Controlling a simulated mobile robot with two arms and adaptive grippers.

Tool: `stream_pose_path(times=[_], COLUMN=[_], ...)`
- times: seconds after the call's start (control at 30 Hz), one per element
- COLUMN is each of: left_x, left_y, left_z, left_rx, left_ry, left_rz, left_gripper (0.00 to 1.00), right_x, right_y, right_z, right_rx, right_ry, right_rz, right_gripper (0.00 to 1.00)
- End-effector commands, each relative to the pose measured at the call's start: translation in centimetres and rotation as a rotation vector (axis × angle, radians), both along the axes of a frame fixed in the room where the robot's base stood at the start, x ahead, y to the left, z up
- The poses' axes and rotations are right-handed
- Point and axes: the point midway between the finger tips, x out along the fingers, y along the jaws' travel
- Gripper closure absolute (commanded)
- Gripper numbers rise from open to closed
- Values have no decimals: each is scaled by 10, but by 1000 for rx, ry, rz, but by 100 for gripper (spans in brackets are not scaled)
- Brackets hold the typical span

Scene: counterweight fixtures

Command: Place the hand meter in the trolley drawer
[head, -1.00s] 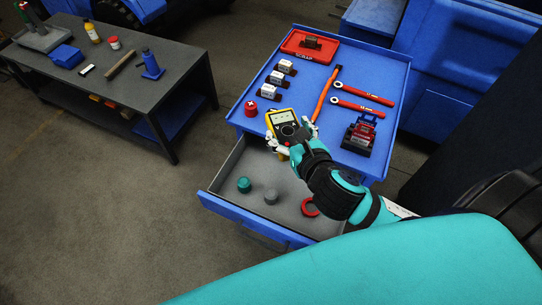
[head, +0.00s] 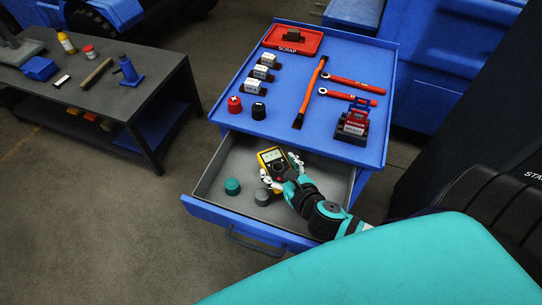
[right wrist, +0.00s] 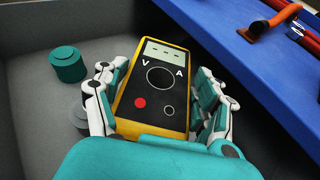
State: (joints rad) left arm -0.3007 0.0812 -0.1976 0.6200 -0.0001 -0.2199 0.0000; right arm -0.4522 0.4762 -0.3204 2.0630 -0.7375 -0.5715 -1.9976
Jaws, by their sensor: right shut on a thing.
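The hand meter (head: 272,160) is yellow and black with a small grey display. My right gripper (head: 281,172) is shut on it, over the open drawer (head: 212,213) of the blue trolley (head: 240,88). In the right wrist view the meter (right wrist: 155,90) sits between the white and teal fingers of my right gripper (right wrist: 160,105), with its face to the camera. I cannot tell whether the meter touches the drawer floor. My left gripper is not in view.
A teal knob (head: 232,186) and a grey knob (head: 262,197) stand in the drawer, left of the meter. On the trolley top are red and black caps, an orange-handled tool (head: 312,90), wrenches and a red SCRAP tray (head: 292,30). A dark workbench (head: 120,105) stands left.

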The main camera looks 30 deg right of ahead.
Motion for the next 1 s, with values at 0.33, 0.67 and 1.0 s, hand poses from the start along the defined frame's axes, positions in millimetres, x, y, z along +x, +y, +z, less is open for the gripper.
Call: stream_pose_path(times=[0.33,0.67,1.0], left_x=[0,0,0], left_y=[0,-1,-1], left_z=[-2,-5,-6], left_rx=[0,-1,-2], left_ry=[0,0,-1], left_rz=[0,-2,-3], left_gripper=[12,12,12], right_x=[39,62,61], right_y=[-1,-1,-1], right_z=[-19,-39,-42], right_rx=[0,2,0], right_ry=[-4,0,2], right_rz=[0,1,1], right_gripper=[75,75,22])
